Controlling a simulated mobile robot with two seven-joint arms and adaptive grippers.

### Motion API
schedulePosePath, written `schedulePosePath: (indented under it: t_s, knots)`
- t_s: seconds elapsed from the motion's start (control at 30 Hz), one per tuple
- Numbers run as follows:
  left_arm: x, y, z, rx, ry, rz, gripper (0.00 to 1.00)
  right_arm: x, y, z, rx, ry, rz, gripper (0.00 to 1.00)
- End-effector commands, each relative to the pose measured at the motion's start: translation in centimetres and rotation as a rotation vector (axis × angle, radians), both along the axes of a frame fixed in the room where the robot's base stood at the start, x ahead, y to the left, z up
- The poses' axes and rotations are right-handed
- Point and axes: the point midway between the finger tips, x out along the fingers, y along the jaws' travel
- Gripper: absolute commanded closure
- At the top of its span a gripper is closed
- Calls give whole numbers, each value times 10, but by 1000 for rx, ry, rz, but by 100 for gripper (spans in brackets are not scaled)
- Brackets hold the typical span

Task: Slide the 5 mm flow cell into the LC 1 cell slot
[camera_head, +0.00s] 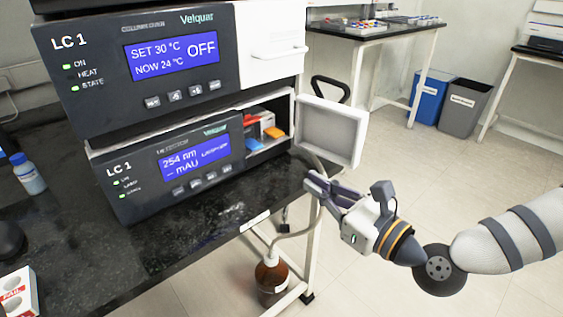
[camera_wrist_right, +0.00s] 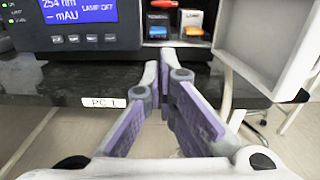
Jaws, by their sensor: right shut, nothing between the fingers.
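The lower LC 1 module (camera_head: 165,168) has an open compartment at its right end, with its white door (camera_head: 330,131) swung open to the right. Inside are a red piece (camera_head: 251,120) and an orange piece (camera_head: 273,132). The right wrist view shows the red piece (camera_wrist_right: 165,3) on the left, the orange piece (camera_wrist_right: 194,32) on the right and a blue piece (camera_wrist_right: 157,33) at lower left. Labels there are too small to read; I cannot tell which part is the flow cell. My right gripper (camera_head: 312,183) is shut and empty, outside the bench edge below the door. My left gripper is not in view.
The open door hangs above my right gripper. Another LC 1 module (camera_head: 170,52) is stacked on top. A brown bottle (camera_head: 271,277) with a tube stands below the bench. A blue-capped bottle (camera_head: 30,177) stands at left.

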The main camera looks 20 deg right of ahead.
Motion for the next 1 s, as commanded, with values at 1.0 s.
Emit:
schedulePosePath:
  t_s: [1.0]
  knots:
    - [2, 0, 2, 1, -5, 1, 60, 132, 46, 3, 15, -2, -4, 100]
